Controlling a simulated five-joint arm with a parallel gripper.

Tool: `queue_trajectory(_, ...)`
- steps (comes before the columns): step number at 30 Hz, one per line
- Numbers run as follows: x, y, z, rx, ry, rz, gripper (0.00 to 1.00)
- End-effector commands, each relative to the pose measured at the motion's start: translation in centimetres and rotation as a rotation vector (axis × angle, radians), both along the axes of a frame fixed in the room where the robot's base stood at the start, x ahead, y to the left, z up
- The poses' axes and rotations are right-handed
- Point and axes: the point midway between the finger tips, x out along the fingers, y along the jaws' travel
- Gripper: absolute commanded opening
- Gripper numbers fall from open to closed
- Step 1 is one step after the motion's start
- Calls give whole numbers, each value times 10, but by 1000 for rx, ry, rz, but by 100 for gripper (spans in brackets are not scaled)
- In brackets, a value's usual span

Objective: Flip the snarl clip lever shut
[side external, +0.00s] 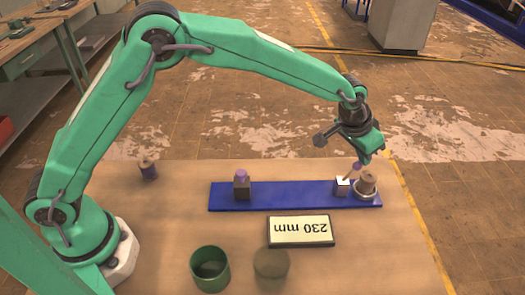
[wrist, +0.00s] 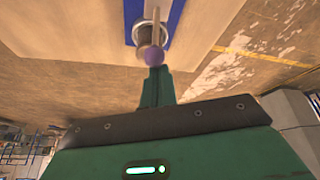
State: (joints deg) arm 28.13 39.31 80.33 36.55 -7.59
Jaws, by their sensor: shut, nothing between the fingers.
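The clip lever (side external: 350,174) is a thin pale rod with a purple ball at its end. It rises from a small cream block (side external: 342,187) near the right end of a blue bar (side external: 290,195) and leans up to the right. In the wrist view its purple ball (wrist: 154,57) shows just beyond my fingertips. My gripper (side external: 366,159) is shut and empty, pointing down, close by the ball at its right; I cannot tell whether they touch. Next to the block stands a brown cylinder in a metal ring (side external: 366,186), partly behind the lever in the wrist view (wrist: 143,32).
A dark block with a purple top (side external: 242,187) stands on the bar's left part. A "230 mm" sign (side external: 300,231), a green cup (side external: 209,267), a brown round piece (side external: 271,265) and a small spool (side external: 148,169) are on the table. The table's right edge is near the bar's end.

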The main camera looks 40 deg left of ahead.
Motion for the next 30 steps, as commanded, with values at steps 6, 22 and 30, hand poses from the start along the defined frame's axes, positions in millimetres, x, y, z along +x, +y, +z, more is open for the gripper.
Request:
queue_trajectory(6,-2,2,1,-13,-22,4,0)
queue_trajectory(22,-15,15,6,-76,-131,22,0)
queue_trajectory(30,-31,30,7,-71,-131,25,0)
